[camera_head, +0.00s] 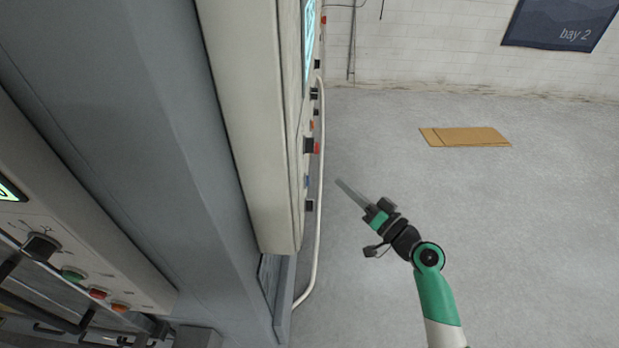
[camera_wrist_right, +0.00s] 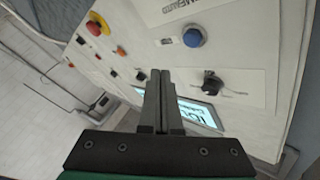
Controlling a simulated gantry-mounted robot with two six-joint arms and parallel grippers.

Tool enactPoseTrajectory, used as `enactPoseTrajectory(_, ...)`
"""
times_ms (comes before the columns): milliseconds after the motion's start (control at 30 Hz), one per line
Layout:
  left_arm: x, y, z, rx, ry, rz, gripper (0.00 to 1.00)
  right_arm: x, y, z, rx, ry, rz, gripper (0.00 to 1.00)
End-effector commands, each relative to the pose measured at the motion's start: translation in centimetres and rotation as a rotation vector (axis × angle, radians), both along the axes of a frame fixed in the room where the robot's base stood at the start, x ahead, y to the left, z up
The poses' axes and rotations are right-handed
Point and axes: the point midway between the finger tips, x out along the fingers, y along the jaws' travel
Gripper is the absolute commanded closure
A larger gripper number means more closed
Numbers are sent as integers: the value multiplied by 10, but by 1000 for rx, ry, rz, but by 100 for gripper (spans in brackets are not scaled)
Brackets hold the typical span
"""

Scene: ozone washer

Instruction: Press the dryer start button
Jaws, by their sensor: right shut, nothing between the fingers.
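My right gripper (camera_head: 340,183) is shut and empty, its fingers pointing at the side control panel of the tall machine (camera_head: 225,90). A gap shows between the fingertips and the panel. In the wrist view the closed fingers (camera_wrist_right: 160,78) lie in front of the panel. That panel has a blue button (camera_wrist_right: 193,37), a black knob (camera_wrist_right: 210,83) and a red mushroom button (camera_wrist_right: 97,24) with a yellow collar. The blue button shows edge-on in the head view (camera_head: 307,182). No readable label tells which button is the dryer start. My left gripper is out of view.
A screen (camera_wrist_right: 203,112) is partly behind the fingers. A second panel (camera_head: 60,210) at the left has green (camera_head: 73,274), red (camera_head: 98,293) and orange (camera_head: 119,307) buttons. A pale hose (camera_head: 319,220) runs along the machine. Flat cardboard (camera_head: 466,137) lies on the otherwise open floor.

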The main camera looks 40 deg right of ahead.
Motion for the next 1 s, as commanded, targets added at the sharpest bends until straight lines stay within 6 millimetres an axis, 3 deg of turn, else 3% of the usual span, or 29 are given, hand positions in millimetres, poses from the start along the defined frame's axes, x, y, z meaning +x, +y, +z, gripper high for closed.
enactPoseTrajectory(333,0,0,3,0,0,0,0,25,33,-1,-1,1,2,100)
enactPoseTrajectory(1000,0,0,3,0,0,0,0,28,36,0,-1,0,0,100)
